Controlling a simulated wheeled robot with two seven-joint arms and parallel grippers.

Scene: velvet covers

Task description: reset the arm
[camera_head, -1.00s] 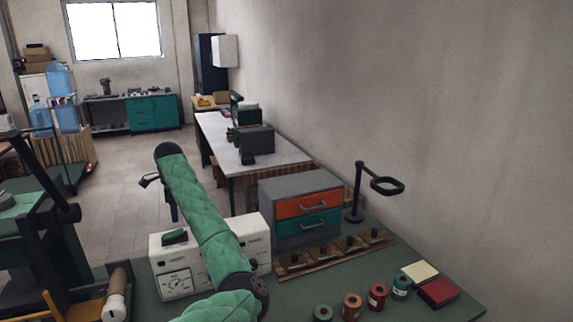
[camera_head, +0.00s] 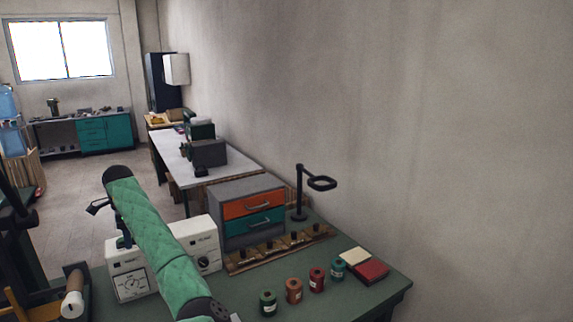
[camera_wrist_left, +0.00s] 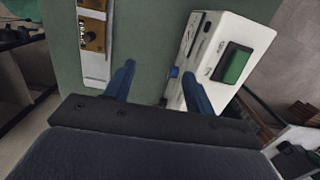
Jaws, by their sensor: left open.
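My left arm, in a quilted green sleeve, rises from the bottom of the head view and leans up to the left. In the left wrist view my left gripper (camera_wrist_left: 159,69) is open, with two blue fingers apart and nothing between them but green bench top (camera_wrist_left: 148,40). A white box with a green part (camera_wrist_left: 225,60) lies close beside the right finger in that view. In the head view the arm's far end is over the white instrument boxes (camera_head: 131,284), and the fingers are largely hard to make out. My right gripper is in neither view.
A grey cabinet with orange and teal drawers (camera_head: 252,208) stands on the bench, with a black ring stand (camera_head: 300,190) beside it. Several spools, including a red one (camera_head: 317,279), and a red block (camera_head: 370,271) lie in front. A wall (camera_head: 450,150) bounds the right.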

